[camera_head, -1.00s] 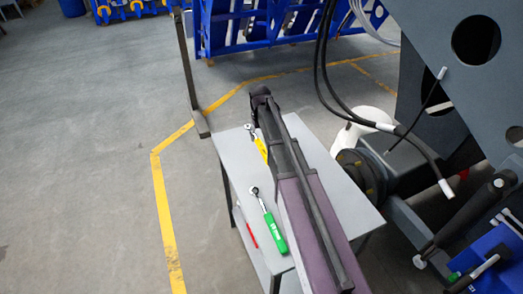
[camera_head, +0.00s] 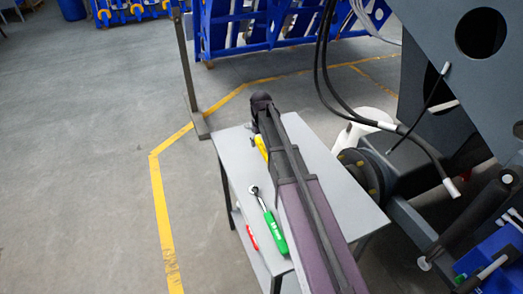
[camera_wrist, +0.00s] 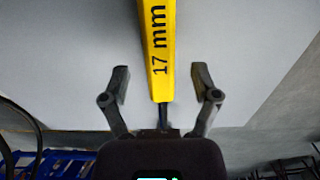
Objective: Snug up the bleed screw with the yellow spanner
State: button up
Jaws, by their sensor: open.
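The yellow spanner (camera_head: 261,146), marked "17 mm", lies on the grey table (camera_head: 230,147). In the head view my arm hides much of it. In the wrist view the yellow handle (camera_wrist: 159,45) runs down from the top edge between the fingers of my gripper (camera_wrist: 160,75). The fingers are open, with a gap on each side of the handle, and do not touch it. The spanner's narrow shank goes down behind my gripper body. I cannot make out the bleed screw in either view.
A green-handled wrench (camera_head: 270,228) lies on the table beside my arm. A red tool (camera_head: 248,231) lies on the lower shelf. The dark machine chassis (camera_head: 430,85) with hanging black hoses (camera_head: 319,65) stands to the right. Floor at left is clear.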

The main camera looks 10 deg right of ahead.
jog(key=shift+f+b, duration=0.55)
jog(key=shift+f, duration=0.25)
grip_shut()
